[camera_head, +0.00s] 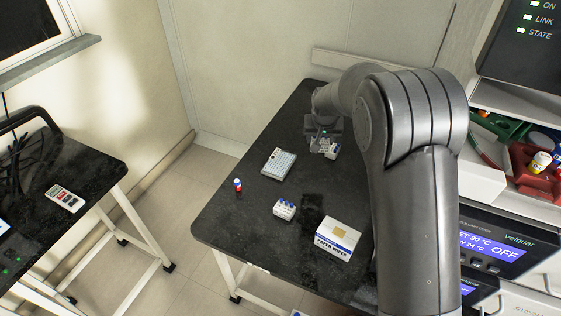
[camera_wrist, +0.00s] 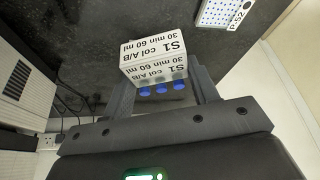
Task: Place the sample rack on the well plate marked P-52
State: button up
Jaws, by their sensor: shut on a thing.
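My gripper (camera_wrist: 161,84) is shut on a white sample rack (camera_wrist: 153,60) with blue caps and the print "S1 col A/B 30 min 60 ml". One dark finger is on each side of it. In the head view my gripper (camera_head: 322,139) and the held rack (camera_head: 331,151) are over the far part of the black table. The well plate (camera_head: 279,164), pale with rows of wells, lies to their left and nearer. The wrist view shows part of the plate (camera_wrist: 228,12) with its P-52 label (camera_wrist: 239,15), apart from the rack. The plate's top looks bare.
A second small white rack (camera_head: 284,210) with blue caps, a red-and-blue vial (camera_head: 238,185) and a white box (camera_head: 338,238) stand on the black table (camera_head: 235,215). Shelves with coloured bins (camera_head: 540,170) and an instrument (camera_head: 495,243) are at right.

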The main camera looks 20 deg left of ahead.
jog(key=a, duration=0.3)
jog(key=shift+n, duration=0.3)
jog(key=a+f, duration=0.2)
jog(key=a, duration=0.1)
jog(key=a+f, duration=0.2)
jog(key=a, duration=0.2)
jog(key=s+a+f, duration=0.1)
jog(key=a+f, duration=0.1)
jog(key=a, duration=0.1)
jog(key=shift+a+f, duration=0.15)
jog(key=shift+a, duration=0.15)
jog(key=shift+a+f, duration=0.15)
jog(key=shift+f, duration=1.9)
jog(key=shift+f, duration=0.15)
jog(key=o, duration=1)
jog(key=v, duration=1.2)
jog(key=shift+d, duration=0.25)
